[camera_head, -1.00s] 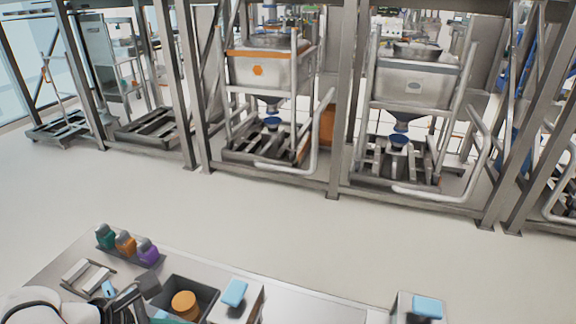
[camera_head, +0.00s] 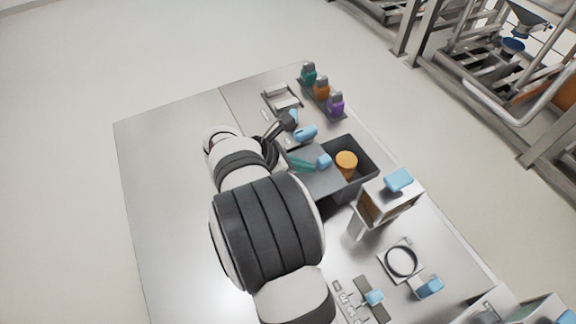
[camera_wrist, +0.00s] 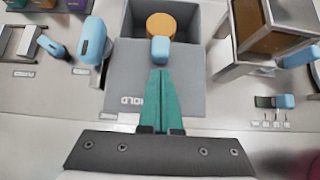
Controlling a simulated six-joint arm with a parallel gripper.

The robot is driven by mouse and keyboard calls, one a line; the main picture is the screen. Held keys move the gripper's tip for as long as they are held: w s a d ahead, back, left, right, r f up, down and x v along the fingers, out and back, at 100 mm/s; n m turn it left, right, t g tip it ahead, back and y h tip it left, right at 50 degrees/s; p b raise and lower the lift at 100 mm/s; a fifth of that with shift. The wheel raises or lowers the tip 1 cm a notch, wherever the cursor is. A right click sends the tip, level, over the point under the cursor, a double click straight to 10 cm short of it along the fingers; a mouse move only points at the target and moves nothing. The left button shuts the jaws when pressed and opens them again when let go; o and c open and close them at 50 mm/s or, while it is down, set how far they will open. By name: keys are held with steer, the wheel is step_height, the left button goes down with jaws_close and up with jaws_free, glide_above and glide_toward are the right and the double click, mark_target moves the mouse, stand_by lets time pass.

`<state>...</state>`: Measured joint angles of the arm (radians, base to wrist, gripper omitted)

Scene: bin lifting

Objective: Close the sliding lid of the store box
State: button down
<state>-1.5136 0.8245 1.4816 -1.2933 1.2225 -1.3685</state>
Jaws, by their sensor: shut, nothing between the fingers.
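The store box (camera_head: 369,149) is a dark grey bin with an orange round thing (camera_head: 346,160) inside, also seen in the wrist view (camera_wrist: 161,25). Its grey sliding lid (camera_head: 322,184) covers the near part, leaving the far part open. A blue knob (camera_head: 324,161) stands on the lid near its inner edge; the wrist view shows it too (camera_wrist: 160,50). My gripper (camera_head: 313,166) has teal fingers, shut and empty. In the wrist view its tips (camera_wrist: 160,71) point at the knob from the near side, over the lid. I cannot tell whether they touch it.
A blue-handled fixture (camera_head: 304,133) stands left of the box. Green, orange and purple bottles (camera_head: 322,89) sit in a rack behind. The left tabletop (camera_head: 165,150) is clear.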

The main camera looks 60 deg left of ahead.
steer(key=shift+w, duration=0.4)
steer(key=w, duration=1.1)
